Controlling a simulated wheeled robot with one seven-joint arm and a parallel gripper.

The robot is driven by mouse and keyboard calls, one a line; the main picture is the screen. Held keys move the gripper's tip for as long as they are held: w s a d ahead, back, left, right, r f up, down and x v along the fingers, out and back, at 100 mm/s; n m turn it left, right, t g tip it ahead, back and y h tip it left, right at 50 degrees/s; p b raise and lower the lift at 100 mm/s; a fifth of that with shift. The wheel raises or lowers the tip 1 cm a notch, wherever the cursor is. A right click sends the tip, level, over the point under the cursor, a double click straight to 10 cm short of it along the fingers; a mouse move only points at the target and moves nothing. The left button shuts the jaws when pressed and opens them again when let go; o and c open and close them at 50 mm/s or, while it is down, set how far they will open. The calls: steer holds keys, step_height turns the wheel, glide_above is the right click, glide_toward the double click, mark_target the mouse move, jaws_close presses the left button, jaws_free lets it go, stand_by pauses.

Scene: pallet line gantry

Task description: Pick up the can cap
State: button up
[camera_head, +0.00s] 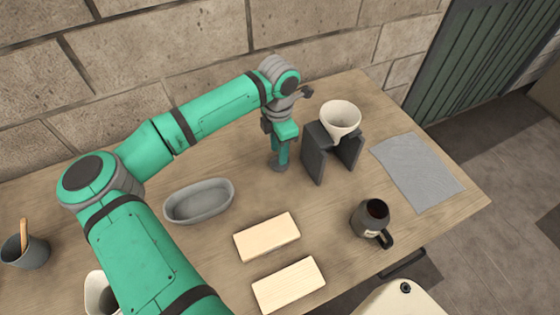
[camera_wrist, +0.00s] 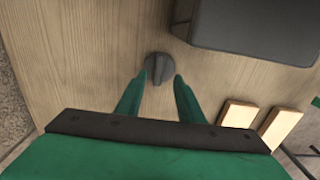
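The can cap (camera_wrist: 159,67) is a small dark grey round piece with a raised ridge, lying on the wooden table. In the head view it shows partly at the foot of my gripper (camera_head: 279,163), left of the dark stand. In the wrist view my gripper (camera_wrist: 158,82) has its two green fingers spread, with the cap between and just beyond their tips. The fingers look apart from each other with nothing held. I cannot tell whether the tips touch the cap.
A dark stand (camera_head: 315,160) with a cream cone cup (camera_head: 340,117) stands close on the right. A grey oval bowl (camera_head: 199,201) and two pale wooden blocks (camera_head: 267,237) are nearer. A dark mug (camera_head: 371,218) and grey mat (camera_head: 417,172) lie further right. The wall is behind.

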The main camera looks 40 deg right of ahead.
step_height(320, 180, down, 3)
steer(key=shift+w+f, duration=0.1)
steer(key=shift+w, duration=0.05)
jaws_close()
stand_by(0.4)
